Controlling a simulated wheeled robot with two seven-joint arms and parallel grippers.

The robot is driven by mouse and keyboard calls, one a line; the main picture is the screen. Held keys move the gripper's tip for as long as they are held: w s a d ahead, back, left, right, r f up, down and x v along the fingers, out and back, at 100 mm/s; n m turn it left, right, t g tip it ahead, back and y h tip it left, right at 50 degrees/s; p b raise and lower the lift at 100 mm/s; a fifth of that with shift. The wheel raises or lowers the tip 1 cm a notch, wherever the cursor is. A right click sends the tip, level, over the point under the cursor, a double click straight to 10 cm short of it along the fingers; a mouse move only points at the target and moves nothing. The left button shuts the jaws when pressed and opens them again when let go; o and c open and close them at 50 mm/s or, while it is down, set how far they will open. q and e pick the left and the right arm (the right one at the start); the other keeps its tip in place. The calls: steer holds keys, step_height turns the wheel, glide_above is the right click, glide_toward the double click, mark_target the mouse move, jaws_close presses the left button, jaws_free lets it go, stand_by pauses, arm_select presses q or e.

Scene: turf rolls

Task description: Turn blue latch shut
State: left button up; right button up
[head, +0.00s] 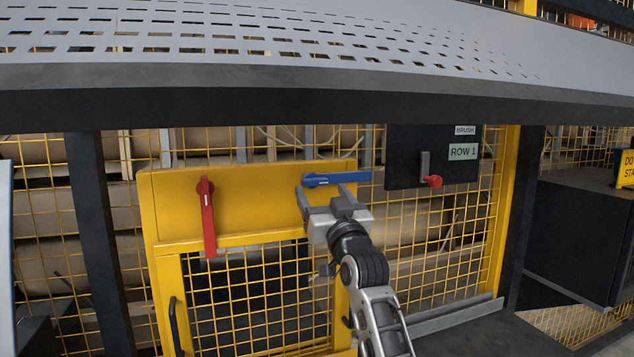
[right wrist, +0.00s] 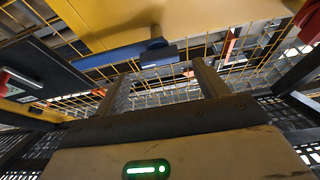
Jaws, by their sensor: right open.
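The blue latch (head: 345,179) lies level on the upper right of the yellow gate (head: 160,215), its pivot at the left and its bar reaching right past the gate's edge. It also shows in the right wrist view (right wrist: 118,53), beyond the fingers. My right gripper (head: 323,192) is open just below and in front of the latch, with the fingers pointing up towards it. Nothing shows between the fingers in the right wrist view (right wrist: 164,75). I cannot tell whether a fingertip touches the latch. My left gripper is out of view.
A red latch (head: 208,225) hangs straight down on the gate's upper left. A dark panel (head: 405,160) with a red-knobbed lever (head: 431,181) and a ROW 1 label (head: 463,152) is to the right. A perforated grey shelf (head: 300,80) with a dark edge crosses above. Yellow mesh surrounds the gate.

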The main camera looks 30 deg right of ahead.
mark_target(317, 182)
steer(key=shift+x, duration=2.25)
steer(key=shift+c, duration=0.3)
